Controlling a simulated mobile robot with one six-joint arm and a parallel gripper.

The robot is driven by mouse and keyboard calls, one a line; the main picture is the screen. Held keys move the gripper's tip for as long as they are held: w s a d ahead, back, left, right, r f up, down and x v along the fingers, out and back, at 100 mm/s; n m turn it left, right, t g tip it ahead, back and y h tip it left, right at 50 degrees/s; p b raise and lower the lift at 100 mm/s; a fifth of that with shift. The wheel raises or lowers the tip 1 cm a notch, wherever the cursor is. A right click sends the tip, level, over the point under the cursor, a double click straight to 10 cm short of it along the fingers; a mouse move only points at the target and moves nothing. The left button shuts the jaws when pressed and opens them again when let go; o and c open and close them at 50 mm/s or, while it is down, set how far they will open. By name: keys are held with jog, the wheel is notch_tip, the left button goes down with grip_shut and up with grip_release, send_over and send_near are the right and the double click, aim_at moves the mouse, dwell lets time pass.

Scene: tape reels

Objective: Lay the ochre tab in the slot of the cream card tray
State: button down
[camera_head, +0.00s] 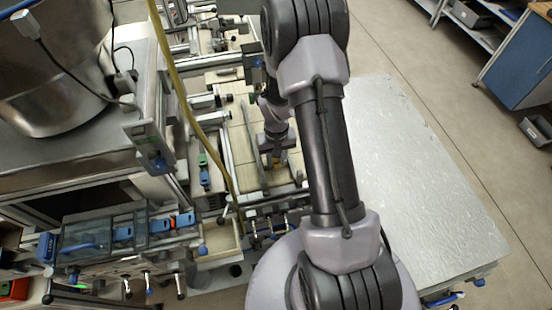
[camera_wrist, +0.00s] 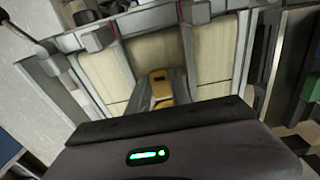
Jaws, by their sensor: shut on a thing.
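The ochre tab (camera_wrist: 158,76) is held between the fingers of my gripper (camera_wrist: 161,90), which are shut on it. In the head view my gripper (camera_head: 276,156) points down over the cream card tray (camera_head: 241,143), and only a small speck of ochre shows at its tips. In the wrist view the cream panels of the tray (camera_wrist: 217,50) lie behind and on both sides of the tab, with grey dividers between them. I cannot tell whether the tab touches the tray, and the slot is not clearly made out.
Grey rails and clamps (camera_head: 205,103) crowd the left of the tray. A yellow cable (camera_head: 186,105) hangs down beside it. A steel vessel (camera_head: 55,75) stands at upper left. A bare grey tabletop (camera_head: 415,180) lies to the right of my arm.

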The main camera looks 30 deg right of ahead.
jog(key=shift+f, duration=0.3)
jog(key=c, duration=1.1)
grip_release()
jog(key=shift+c, duration=0.2)
notch_tip(320, 180, up, 14)
jog(key=p, duration=0.2)
notch_tip(320, 180, up, 10)
jog(key=t, duration=0.2)
send_over(275, 162)
jog(key=s+a, duration=0.2)
jog(key=a, duration=0.3)
jog(key=s+a+r+t+y, duration=0.1)
jog(key=s+a+r+t, duration=0.1)
jog(key=s+a+r, duration=0.3)
jog(key=s+a+r+m+t+y, duration=0.1)
jog(key=s+a+r, duration=0.5)
jog(key=s+r, duration=0.2)
jog(key=shift+s+r+t, duration=0.15)
jog(key=shift+s+t, duration=0.25)
jog(key=shift+s, duration=0.85)
